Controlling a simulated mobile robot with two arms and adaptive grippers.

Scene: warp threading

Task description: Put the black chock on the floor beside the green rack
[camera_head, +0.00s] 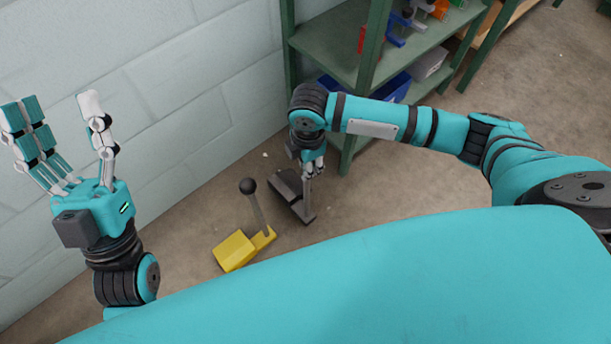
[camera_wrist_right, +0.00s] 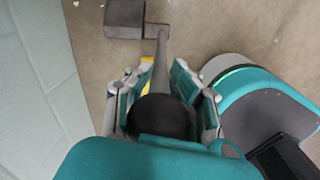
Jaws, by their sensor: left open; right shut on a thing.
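The black chock (camera_head: 287,187) is at floor level, left of the green rack's (camera_head: 340,52) front post and near the wall. Its dark block also shows at the top of the right wrist view (camera_wrist_right: 124,18), with a rod running back to a round black knob (camera_wrist_right: 158,116). My right gripper (camera_head: 313,165) is above the chock, its fingers closed around the knob end of the handle. I cannot tell whether the chock touches the floor. My left gripper (camera_head: 58,112) is open and empty, raised in front of the wall.
A yellow chock (camera_head: 235,250) with an upright rod and black knob stands on the floor just left of the black one. Blue bins (camera_head: 395,87) and other items fill the rack. A pale block wall (camera_head: 150,80) runs along the left. Floor (camera_head: 400,180) right of the chock is clear.

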